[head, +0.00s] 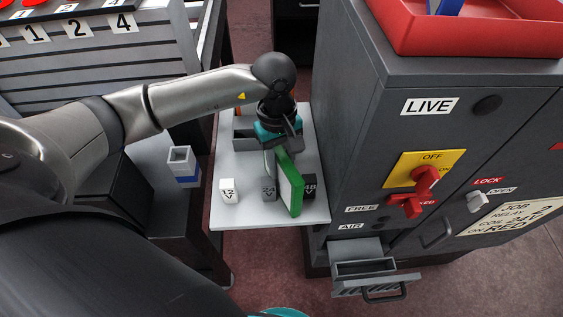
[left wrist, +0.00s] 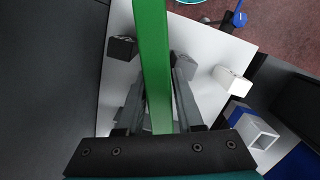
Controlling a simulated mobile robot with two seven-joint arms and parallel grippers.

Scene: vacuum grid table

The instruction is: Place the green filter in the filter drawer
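The green filter (head: 289,184) is a flat panel with a green frame and a pale face. It is upright above the white shelf, and I cannot tell whether its lower edge touches the shelf. My left gripper (head: 283,150) has its fingers on both sides of the filter's upper part and looks shut on it. In the left wrist view the green edge (left wrist: 155,65) runs between the two grey fingers (left wrist: 159,95). The filter drawer (head: 375,272) is pulled out low on the grey cabinet, below the AIR label, and looks empty. My right gripper does not show.
The white shelf (head: 240,216) holds a white cube (head: 228,190), a grey cube (head: 268,189) and a dark cube (head: 309,186) beside the filter. The grey cabinet (head: 355,130) rises right of the shelf, with a red switch (head: 406,204) on its front. A red bin (head: 470,35) is on top.

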